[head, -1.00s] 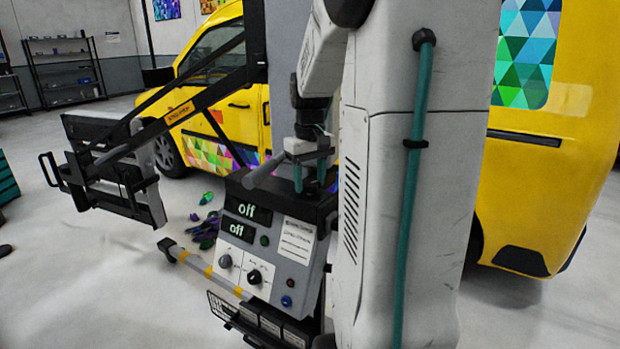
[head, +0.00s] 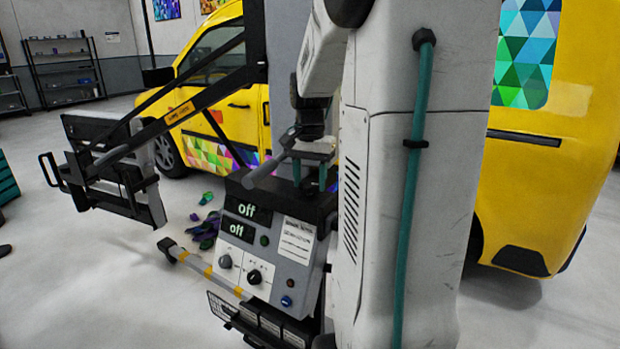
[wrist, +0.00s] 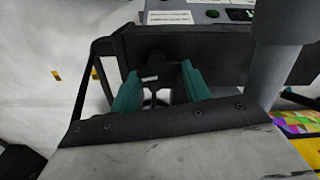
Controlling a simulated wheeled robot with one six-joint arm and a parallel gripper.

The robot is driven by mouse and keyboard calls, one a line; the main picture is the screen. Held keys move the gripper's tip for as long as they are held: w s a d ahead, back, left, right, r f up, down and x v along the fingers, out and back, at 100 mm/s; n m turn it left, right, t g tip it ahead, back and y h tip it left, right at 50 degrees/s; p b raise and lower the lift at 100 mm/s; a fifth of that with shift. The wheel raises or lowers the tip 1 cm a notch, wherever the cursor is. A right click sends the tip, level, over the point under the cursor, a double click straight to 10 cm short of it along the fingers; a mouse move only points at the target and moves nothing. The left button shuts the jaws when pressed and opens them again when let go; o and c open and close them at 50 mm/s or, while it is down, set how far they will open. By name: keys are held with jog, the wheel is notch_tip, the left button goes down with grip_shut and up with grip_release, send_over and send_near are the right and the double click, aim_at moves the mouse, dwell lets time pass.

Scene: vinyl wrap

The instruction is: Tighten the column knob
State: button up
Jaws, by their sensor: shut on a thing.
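The column knob (wrist: 163,72) is a black, lobed knob on the dark block at the top of the control box, seen in the wrist view. My gripper (wrist: 162,86) has two teal fingers, one on each side of the knob, and is shut on it. In the head view my gripper (head: 310,179) points down at the dark top of the control box, beside the grey column.
The control box (head: 266,262) has two displays reading "off", dials and buttons. A grey handle bar (head: 265,170) sticks out just left of my gripper. A black arm with a panel (head: 150,180) reaches left. A yellow van (head: 215,105) stands behind; open floor lies left.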

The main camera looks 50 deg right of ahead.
aim_at(309, 183)
jog(key=shift+r+m, duration=0.1)
jog(key=shift+m, duration=1.1)
jog(key=o, duration=1)
notch_tip(309, 183, up, 8)
jog(key=shift+f, duration=0.15)
